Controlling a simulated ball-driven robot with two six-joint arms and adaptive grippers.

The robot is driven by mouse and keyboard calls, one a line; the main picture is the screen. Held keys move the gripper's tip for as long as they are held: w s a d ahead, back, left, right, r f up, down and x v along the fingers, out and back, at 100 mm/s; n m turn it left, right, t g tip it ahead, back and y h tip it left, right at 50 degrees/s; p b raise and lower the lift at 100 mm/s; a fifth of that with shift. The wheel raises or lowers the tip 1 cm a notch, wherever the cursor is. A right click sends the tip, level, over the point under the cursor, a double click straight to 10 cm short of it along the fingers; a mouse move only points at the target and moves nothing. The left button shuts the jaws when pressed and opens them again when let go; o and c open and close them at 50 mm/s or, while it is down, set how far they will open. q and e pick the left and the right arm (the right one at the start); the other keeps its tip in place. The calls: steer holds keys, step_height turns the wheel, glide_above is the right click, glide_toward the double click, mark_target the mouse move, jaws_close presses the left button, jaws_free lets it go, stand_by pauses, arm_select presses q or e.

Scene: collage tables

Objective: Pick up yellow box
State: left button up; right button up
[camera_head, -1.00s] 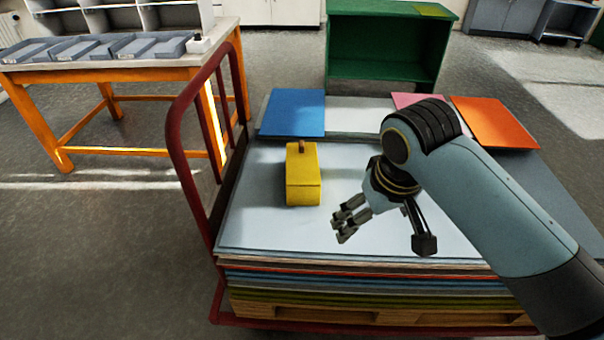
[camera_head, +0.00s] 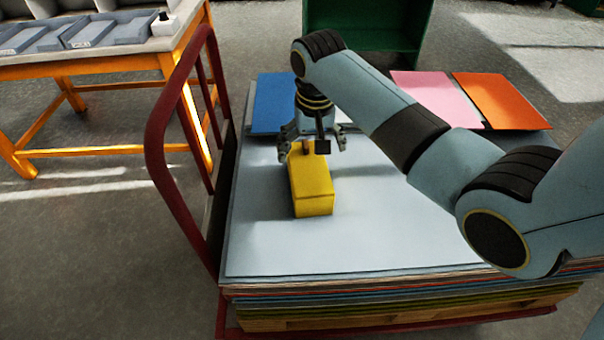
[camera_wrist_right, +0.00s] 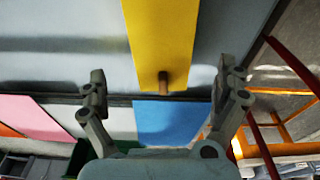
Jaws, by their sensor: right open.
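The yellow box (camera_head: 311,187) lies on the pale blue sheet on top of the stack, with a small brown knob at its far end. My right gripper (camera_head: 312,156) is open above the far end of the box, its fingers spread to either side. In the right wrist view, the yellow box (camera_wrist_right: 161,40) and its brown knob (camera_wrist_right: 165,81) show between the two open fingers of the right gripper (camera_wrist_right: 163,86). The fingers hold nothing; I cannot tell their exact height over the box. My left gripper is not in view.
The stack of sheets (camera_head: 260,245) rests on a cart with a dark red rail (camera_head: 160,150) at its left. Blue (camera_head: 270,105), pink (camera_head: 437,97) and orange (camera_head: 500,100) sheets lie at the back. A workbench (camera_head: 110,62) stands left, a green cabinet (camera_head: 330,20) behind.

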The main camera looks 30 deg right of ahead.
mark_target(309, 167)
step_height(309, 167, down, 3)
steer(key=shift+d+f+b, duration=0.1)
steer(key=shift+b, duration=0.2)
steer(key=f, duration=0.2)
steer(key=w+f+b, duration=0.1)
steer(key=f, duration=0.2)
steer(key=shift+f, duration=0.1)
steer(key=shift+c, duration=2.5)
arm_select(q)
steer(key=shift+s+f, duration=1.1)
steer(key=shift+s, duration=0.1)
arm_select(e)
steer(key=c, duration=0.6)
